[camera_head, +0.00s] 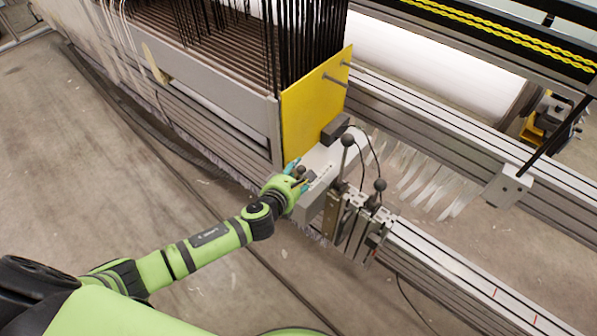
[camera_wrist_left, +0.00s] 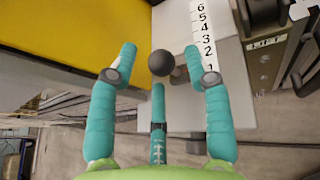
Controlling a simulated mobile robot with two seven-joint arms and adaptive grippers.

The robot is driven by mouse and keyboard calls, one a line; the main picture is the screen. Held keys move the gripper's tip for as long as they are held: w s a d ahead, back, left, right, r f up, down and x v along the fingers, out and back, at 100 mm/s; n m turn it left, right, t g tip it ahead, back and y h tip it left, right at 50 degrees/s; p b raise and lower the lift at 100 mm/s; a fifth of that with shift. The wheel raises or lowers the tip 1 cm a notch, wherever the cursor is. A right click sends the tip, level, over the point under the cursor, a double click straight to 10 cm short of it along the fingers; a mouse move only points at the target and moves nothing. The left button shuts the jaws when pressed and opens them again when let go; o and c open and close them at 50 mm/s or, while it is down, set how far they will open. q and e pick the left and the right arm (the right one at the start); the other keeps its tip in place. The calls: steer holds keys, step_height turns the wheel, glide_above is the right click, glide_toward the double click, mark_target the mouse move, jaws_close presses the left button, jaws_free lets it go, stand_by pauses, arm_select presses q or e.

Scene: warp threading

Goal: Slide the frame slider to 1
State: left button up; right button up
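My left gripper (camera_head: 296,176) is at the grey block (camera_head: 322,160) beside the yellow plate. In the left wrist view the gripper (camera_wrist_left: 160,66) has its teal fingers spread open. The knob's stem is hidden, and the gripper covers the knob in the head view. A white number scale (camera_wrist_left: 205,40) on the block runs from 6 at the top to 1 near the right finger, which partly covers its low end. My right gripper is not in view.
The yellow plate (camera_head: 312,105) stands just behind the gripper. Two ball-topped levers (camera_head: 379,185) rise from a metal clamp unit (camera_head: 352,222) to the right. A long metal rail (camera_head: 450,278) runs to the lower right. The floor in front is open.

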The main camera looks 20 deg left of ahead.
arm_select(q)
steer(key=v, duration=1.2)
steer(key=shift+a, duration=0.1)
stand_by(0.4)
